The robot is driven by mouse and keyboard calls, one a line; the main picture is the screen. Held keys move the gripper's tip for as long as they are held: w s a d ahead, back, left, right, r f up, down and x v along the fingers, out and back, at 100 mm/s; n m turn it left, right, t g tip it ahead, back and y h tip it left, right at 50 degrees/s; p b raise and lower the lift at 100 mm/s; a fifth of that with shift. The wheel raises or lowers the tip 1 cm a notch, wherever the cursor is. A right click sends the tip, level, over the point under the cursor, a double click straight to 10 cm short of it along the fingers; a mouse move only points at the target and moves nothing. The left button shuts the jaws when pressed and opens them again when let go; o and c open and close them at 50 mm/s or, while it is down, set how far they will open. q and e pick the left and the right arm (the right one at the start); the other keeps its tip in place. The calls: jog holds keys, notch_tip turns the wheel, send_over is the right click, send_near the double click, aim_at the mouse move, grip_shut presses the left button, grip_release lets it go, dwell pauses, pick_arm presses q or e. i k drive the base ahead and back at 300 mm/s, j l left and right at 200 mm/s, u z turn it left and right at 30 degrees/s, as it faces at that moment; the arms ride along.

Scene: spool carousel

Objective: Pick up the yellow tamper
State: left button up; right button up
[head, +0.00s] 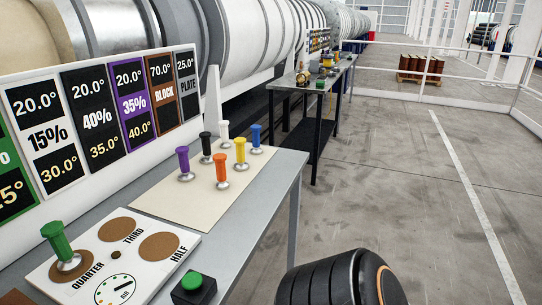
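The yellow tamper (240,152) stands upright on its metal base on a beige mat (165,207) on the grey table. Around it on the mat stand a blue tamper (256,138), an orange tamper (221,170), a purple tamper (184,163), a black tamper (206,147) and a white tamper (225,133). Neither of my grippers shows in the head view. A black rounded part with an orange ring, apparently a link of my arm, is at the bottom, in front of the table.
A green tamper (60,244) stands on a white board (122,289) with brown discs and a dial. A black box with a green button (193,286) is beside it. A sign panel (128,95) runs behind the table. Open floor (390,190) lies right.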

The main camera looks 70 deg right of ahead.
aim_at(242, 165)
jog(key=z, duration=2.1)
